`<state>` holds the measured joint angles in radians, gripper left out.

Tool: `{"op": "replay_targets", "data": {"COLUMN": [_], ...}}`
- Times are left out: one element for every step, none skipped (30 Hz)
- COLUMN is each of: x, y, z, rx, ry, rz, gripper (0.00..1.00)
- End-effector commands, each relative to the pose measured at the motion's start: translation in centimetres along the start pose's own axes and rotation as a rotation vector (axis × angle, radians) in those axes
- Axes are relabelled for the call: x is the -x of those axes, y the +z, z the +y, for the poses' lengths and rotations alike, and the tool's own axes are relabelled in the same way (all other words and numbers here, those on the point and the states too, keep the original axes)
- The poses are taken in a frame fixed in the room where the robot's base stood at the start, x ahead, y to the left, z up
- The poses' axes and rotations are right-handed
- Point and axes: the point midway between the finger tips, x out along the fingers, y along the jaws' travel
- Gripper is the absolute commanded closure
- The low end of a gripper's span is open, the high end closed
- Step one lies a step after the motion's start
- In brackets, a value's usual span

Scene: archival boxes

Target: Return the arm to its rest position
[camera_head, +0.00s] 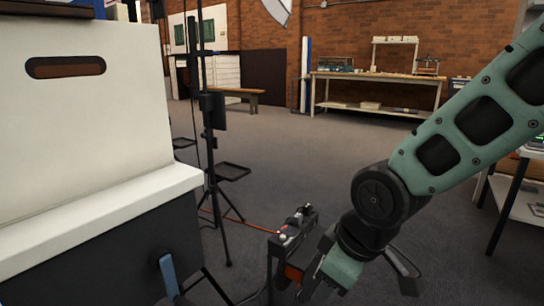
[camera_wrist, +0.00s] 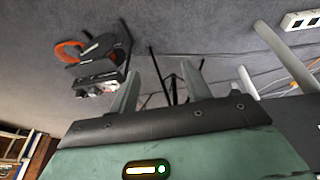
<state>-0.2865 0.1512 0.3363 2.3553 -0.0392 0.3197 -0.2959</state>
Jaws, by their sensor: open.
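My arm reaches down from the right in the head view, bent at a dark joint. My gripper (camera_head: 358,290) hangs low near the bottom edge, its fingers spread apart. In the wrist view my gripper (camera_wrist: 187,82) is open, with nothing seen between its fingers but the grey floor and some dark equipment beyond. A white archival box (camera_head: 85,120) with an oval hand hole stands at the left of the head view, well apart from my gripper.
The white box rests on a white-topped dark stand (camera_head: 110,215). A black tripod stand (camera_head: 215,150) is beside it. A dark device (camera_head: 290,240) is close left of my gripper. A workbench (camera_head: 375,85) is at the back; a white table (camera_head: 520,190) is at right. The middle floor is clear.

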Motion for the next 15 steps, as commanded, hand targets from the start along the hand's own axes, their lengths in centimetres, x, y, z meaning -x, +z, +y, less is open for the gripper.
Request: {"op": "replay_targets", "data": {"x": [2.2, 3.0, 4.0, 4.7, 5.4, 6.3, 6.9, 7.6, 8.4, 9.1, 9.8, 10.7, 11.2, 11.7, 12.4], "y": [1.4, 2.3, 3.5, 4.5, 5.3, 6.5, 7.4, 8.2, 9.4, 10.3, 10.4, 9.8, 9.6, 9.3, 9.1], "z": [-1.7, -2.6, -3.8, -4.5, -5.3, -6.2, -6.9, -7.5, -8.4, -9.0, -9.1, -8.8, -8.8, -8.7, -8.7], "rx": [-0.037, -0.066, -0.101, -0.125, -0.151, -0.18, -0.204, -0.225, -0.255, -0.275, -0.288, -0.287, -0.286, -0.285, -0.284], "ry": [-0.014, -0.023, -0.033, -0.038, -0.043, -0.049, -0.053, -0.055, -0.057, -0.058, -0.06, -0.061, -0.061, -0.06, -0.06], "rz": [-0.042, -0.069, -0.104, -0.13, -0.154, -0.185, -0.21, -0.233, -0.264, -0.287, -0.297, -0.294, -0.293, -0.292, -0.292], "gripper": [0.52, 0.52, 0.52, 0.52, 0.52, 0.52, 0.52, 0.52, 0.52, 0.52, 0.52, 0.52, 0.52, 0.52, 0.52]}}
